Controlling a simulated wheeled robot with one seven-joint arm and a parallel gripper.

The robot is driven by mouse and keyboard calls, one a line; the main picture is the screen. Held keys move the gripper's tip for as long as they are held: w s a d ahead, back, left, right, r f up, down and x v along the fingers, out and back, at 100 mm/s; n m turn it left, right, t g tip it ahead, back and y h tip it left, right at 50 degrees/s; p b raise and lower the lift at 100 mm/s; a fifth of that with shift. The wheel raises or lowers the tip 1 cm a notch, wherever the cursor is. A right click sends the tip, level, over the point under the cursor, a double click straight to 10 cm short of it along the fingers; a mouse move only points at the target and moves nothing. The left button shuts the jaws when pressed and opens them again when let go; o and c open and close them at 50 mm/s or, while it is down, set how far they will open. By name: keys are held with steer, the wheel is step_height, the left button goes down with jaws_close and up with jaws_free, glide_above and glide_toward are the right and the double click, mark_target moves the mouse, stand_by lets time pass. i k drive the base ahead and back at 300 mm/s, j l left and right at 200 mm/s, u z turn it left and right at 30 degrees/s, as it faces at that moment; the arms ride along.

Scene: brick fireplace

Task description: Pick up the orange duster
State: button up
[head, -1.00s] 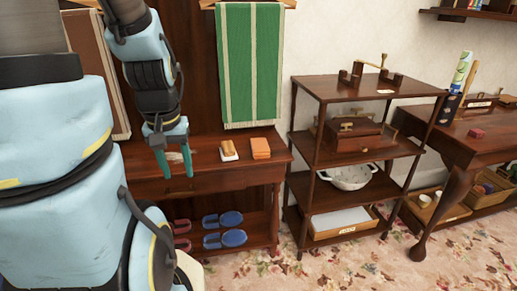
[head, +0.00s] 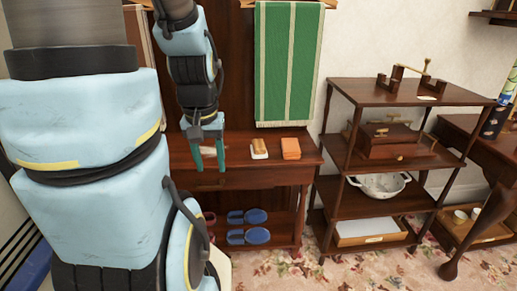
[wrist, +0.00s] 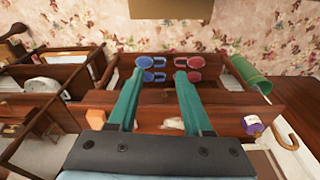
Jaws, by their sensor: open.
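The orange duster looks like a folded orange cloth (head: 290,148) lying on the right part of the dark wooden table top (head: 235,152). In the wrist view the orange cloth (wrist: 96,115) shows left of my left finger. My gripper (head: 209,162) is open and empty, its teal fingers pointing down over the table's front, left of the cloth and apart from it. In the wrist view the open fingers (wrist: 159,72) frame the table edge and shoes below. A wooden brush with a pale base (head: 259,148) lies just left of the cloth.
A green striped towel (head: 288,62) hangs behind the table. Blue slippers (head: 249,237) sit on its lower shelf. To the right stands an open shelf unit (head: 380,92) with a wooden box (head: 390,140) and a white colander (head: 380,185). A purple-labelled item (wrist: 253,127) shows in the wrist view.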

mark_target(290, 146)
steer(key=i+l+u, duration=0.2)
steer(key=l+u, duration=0.15)
steer(key=i+l+u, duration=0.1)
steer(key=l+u, duration=0.2)
steer(key=i+l+u, duration=0.1)
steer(key=l+u, duration=0.55)
steer(key=l, duration=0.2)
